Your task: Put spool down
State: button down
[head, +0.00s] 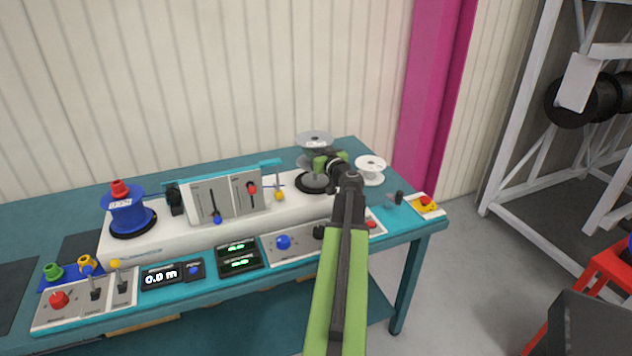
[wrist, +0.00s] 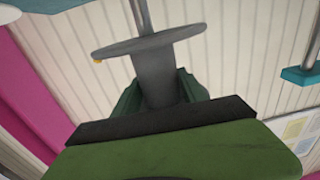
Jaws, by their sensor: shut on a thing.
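A grey spool (head: 315,139) is upright at the right end of the white machine base (head: 160,240), above a round black plate (head: 302,188). My gripper (head: 330,163) is shut on the spool's middle, below its upper flange. In the wrist view the grey spool (wrist: 155,70) sits between the green fingers of my gripper (wrist: 160,92), with a thin metal rod (wrist: 143,15) beyond its flange. My gripper and arm hide part of the spool's lower side. I cannot tell whether it rests on the plate.
A white empty spool (head: 370,164) stands just right of my gripper on the teal table (head: 60,215). A blue reel (head: 126,218) with a red top sits at the machine's left. Control panels (head: 85,298) line the front. A yellow box with a red button (head: 426,204) is at the right corner.

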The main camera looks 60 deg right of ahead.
notch_tip(320, 180, down, 7)
jog(key=b, duration=0.5)
jog(key=shift+r, duration=0.3)
jog(key=shift+f, duration=0.25)
jog(key=c, duration=0.6)
grip_release()
